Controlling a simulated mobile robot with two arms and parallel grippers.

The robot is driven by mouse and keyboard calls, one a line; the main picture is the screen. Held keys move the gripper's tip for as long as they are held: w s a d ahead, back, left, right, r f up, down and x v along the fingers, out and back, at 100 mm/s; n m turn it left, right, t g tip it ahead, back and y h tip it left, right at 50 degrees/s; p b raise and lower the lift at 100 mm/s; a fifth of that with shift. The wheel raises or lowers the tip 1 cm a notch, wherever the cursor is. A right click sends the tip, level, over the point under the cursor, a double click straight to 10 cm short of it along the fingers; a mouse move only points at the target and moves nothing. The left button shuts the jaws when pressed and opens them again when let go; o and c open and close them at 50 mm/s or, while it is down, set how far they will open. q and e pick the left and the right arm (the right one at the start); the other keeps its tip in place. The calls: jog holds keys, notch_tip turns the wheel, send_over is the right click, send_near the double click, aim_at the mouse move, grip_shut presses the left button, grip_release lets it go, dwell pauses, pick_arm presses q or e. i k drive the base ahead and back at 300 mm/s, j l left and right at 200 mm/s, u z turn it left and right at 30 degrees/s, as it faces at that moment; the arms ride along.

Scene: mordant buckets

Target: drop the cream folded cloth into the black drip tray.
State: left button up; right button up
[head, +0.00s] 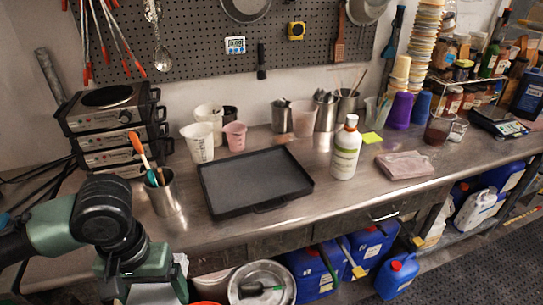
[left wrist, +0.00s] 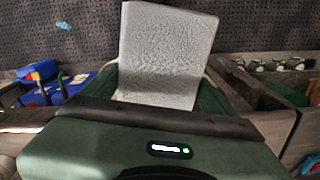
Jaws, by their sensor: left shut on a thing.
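The black drip tray (head: 254,178) lies flat and empty on the steel bench, in the middle of the head view. My left gripper (head: 148,280) is low at the left, in front of the bench edge, to the left of and nearer than the tray. In the left wrist view the left gripper (left wrist: 160,98) is shut on a pale, textured folded cloth (left wrist: 167,50), which looks like the cream folded cloth. It sticks out beyond the fingers. In the head view the cloth is mostly hidden; a pale patch shows beside the gripper. My right gripper is not in view.
A metal cup with utensils (head: 163,193) stands left of the tray. A white bottle (head: 345,150) stands to its right, with a pinkish folded cloth (head: 405,165) farther right. Beakers (head: 197,142) stand behind. Blue jugs (head: 312,270) are below the bench.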

aim_at(249, 182)
jog(key=i+l, duration=0.5)
jog(key=l, duration=0.25)
jog(key=i+j, duration=0.1)
jog(key=i, duration=0.4)
jog(key=j+u, duration=0.05)
